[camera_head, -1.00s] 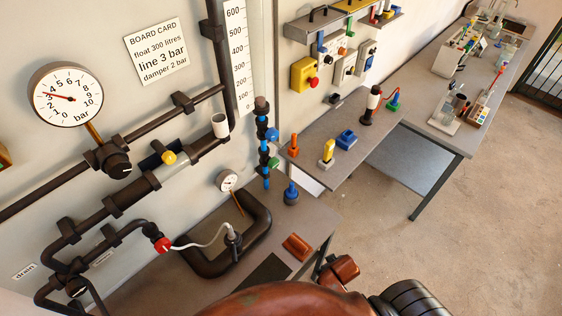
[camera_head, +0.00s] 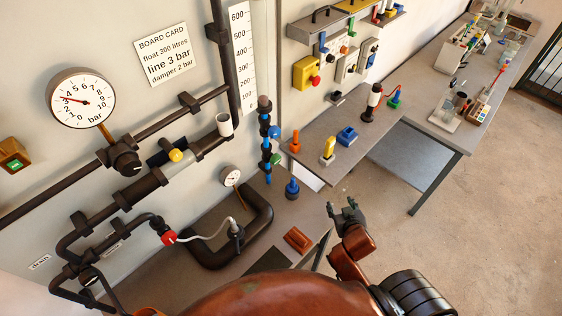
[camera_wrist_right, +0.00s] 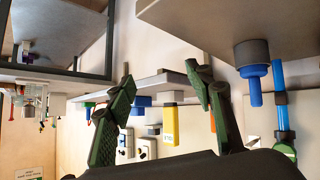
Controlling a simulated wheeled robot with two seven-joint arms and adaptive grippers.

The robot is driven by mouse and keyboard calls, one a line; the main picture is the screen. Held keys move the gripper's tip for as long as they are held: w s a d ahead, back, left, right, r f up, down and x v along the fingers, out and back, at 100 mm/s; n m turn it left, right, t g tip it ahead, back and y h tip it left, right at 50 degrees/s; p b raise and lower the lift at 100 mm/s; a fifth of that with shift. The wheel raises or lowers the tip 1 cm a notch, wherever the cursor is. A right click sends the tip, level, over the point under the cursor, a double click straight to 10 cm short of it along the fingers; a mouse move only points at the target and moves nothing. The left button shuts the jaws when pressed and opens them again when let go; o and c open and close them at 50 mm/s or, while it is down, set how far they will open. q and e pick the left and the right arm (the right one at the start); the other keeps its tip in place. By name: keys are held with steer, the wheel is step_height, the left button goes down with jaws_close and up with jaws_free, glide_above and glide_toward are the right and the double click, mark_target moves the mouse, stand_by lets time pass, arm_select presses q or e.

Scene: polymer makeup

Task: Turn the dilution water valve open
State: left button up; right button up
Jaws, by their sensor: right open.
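No label that I can read names the dilution water valve, so I cannot tell which valve it is. The pipework on the left carries a black knob (camera_head: 125,158), a yellow knob (camera_head: 177,155) and a red knob (camera_head: 168,238). A vertical pipe with blue and green fittings (camera_head: 265,143) stands right of them. My right gripper (camera_head: 347,207) is open and empty, in the air in front of the bench; its two fingers also show apart in the right wrist view (camera_wrist_right: 162,88). My left gripper is not in view.
A pressure gauge (camera_head: 81,98) and a board card (camera_head: 163,54) are on the wall. A blue knobbed piece (camera_head: 292,189), an orange block (camera_head: 297,239) and a yellow piece (camera_head: 328,150) sit on the benches. The floor (camera_head: 500,220) at right is clear.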

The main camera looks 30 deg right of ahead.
mark_target(278, 161)
steer(key=w+a+r+n+t+y, duration=0.1)
steer(key=w+r+n+t+y, duration=0.1)
steer(key=w+r+t, duration=0.7)
steer(key=w+a+r+n+y, duration=0.1)
steer(key=w+a+n+y, duration=0.1)
steer(key=w+a+y, duration=0.1)
steer(key=w+a+r+n+g+y, duration=0.1)
steer(key=w+a+n+y, duration=0.1)
steer(key=a, duration=0.4)
steer(key=w+a+r+n+g+y, duration=0.1)
steer(key=w+a+n+y, duration=0.2)
steer(key=w+a+y, duration=0.2)
steer(key=shift+w+a+p, duration=0.1)
steer(key=shift+w+p, duration=0.25)
steer(key=shift+w, duration=0.1)
steer(key=c, duration=1.2)
steer(key=shift+o, duration=0.2)
